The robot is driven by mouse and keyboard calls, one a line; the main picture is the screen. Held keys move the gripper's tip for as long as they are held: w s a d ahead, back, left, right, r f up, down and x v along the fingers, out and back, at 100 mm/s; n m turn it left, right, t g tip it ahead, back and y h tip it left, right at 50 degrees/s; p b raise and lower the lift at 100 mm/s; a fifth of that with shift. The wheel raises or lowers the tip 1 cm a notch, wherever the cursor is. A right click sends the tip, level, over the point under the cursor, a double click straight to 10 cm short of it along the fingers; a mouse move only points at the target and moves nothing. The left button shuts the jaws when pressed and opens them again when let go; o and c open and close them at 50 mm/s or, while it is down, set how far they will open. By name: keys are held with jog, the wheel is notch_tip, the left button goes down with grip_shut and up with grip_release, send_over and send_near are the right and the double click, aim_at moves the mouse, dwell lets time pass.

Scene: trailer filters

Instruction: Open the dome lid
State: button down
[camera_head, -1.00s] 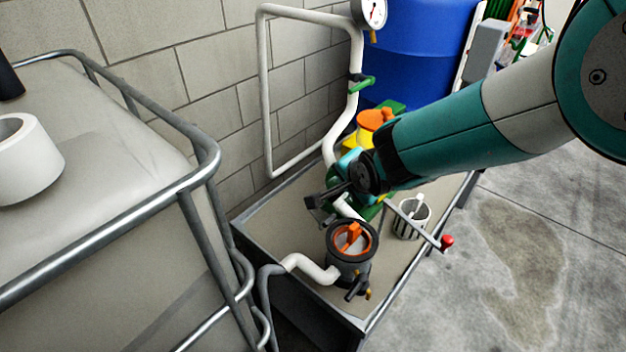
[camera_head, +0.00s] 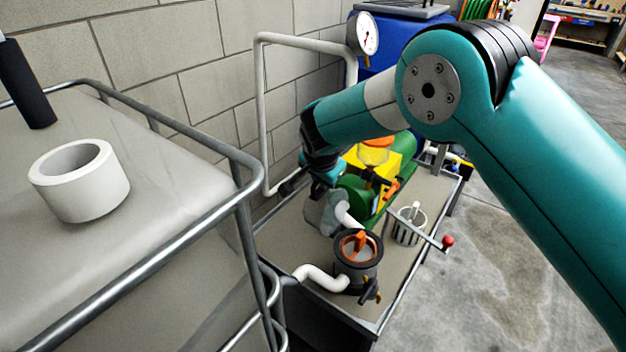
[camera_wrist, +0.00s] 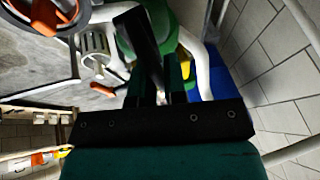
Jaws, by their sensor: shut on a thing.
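The pot (camera_head: 356,274) has a dark round rim, with an orange piece (camera_head: 360,242) in its top. Whether a clear dome lid covers it cannot be told. In the wrist view the pot's rim and orange piece show at top left (camera_wrist: 42,18). My gripper (camera_wrist: 168,80) is beyond the pot, by the wall-side edge of the bench and the green pump (camera_head: 357,193). It is shut on a black bar-shaped piece (camera_wrist: 142,42). Whether that piece belongs to the lid is unclear. In the head view my wrist hides part of the jaws.
A slotted white cup (camera_head: 408,228) and a red-tipped lever (camera_head: 447,242) are right of the pot. White pipes (camera_head: 322,279) run beside it. A caged tank (camera_head: 150,230) with a white ring (camera_head: 80,182) stands left. The block wall (camera_head: 215,75) is close behind; open floor lies right.

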dwell(0.3)
jog(key=c, duration=1.5)
grip_release()
jog(key=b+v, duration=0.1)
jog(key=v, duration=1.6)
jog(key=shift+s+r+b, duration=0.1)
jog(key=shift+b, duration=0.3)
